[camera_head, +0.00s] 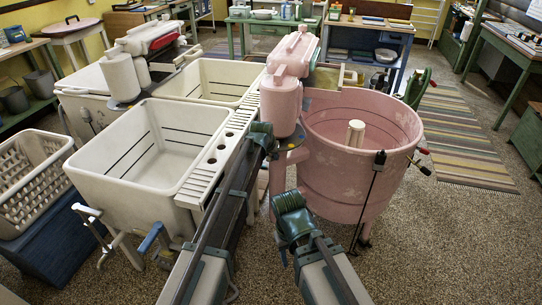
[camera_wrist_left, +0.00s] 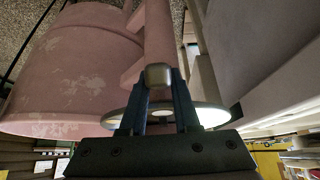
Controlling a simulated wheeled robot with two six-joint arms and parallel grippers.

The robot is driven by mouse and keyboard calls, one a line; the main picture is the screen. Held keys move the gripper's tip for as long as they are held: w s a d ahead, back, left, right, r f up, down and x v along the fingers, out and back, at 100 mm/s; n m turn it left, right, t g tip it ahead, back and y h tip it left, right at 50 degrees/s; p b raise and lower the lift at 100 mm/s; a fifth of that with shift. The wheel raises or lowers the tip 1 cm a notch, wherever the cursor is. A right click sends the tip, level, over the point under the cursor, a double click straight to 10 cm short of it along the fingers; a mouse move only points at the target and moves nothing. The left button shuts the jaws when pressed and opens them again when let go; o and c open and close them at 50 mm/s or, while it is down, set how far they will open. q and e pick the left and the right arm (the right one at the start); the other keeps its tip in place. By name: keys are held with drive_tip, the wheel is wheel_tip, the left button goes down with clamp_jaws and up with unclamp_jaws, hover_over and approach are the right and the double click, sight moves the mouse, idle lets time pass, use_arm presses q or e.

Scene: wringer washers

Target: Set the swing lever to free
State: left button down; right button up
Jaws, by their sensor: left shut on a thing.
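My left gripper (camera_head: 270,150) is beside the pink wringer post, at the near side of the pink washer tub (camera_head: 350,190). In the left wrist view its two dark fingers (camera_wrist_left: 160,100) are shut on a small metal-ended knob (camera_wrist_left: 158,76) in front of the pink post (camera_wrist_left: 158,35). The knob looks like the end of the swing lever; the rest of the lever is hidden. The pink wringer head (camera_head: 290,60) stands above the post.
A white double rinse tub (camera_head: 150,150) with a slatted drain shelf (camera_head: 215,155) stands to the left. A black-knobbed rod (camera_head: 372,190) stands at the pink tub's near right. A white laundry basket (camera_head: 30,170) is far left. Speckled floor (camera_head: 440,240) at the right is clear.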

use_arm(q)
drive_tip(key=c, duration=0.6)
unclamp_jaws()
drive_tip(key=shift+c, duration=0.2)
drive_tip(key=shift+r, duration=0.1)
drive_tip(key=p+v, duration=1.1)
drive_tip(key=v, duration=0.2)
drive_tip(key=shift+s+r+p, duration=0.2)
drive_tip(key=shift+r+p, duration=0.1)
drive_tip(key=shift+p, duration=0.1)
drive_tip(key=shift+a, duration=0.1)
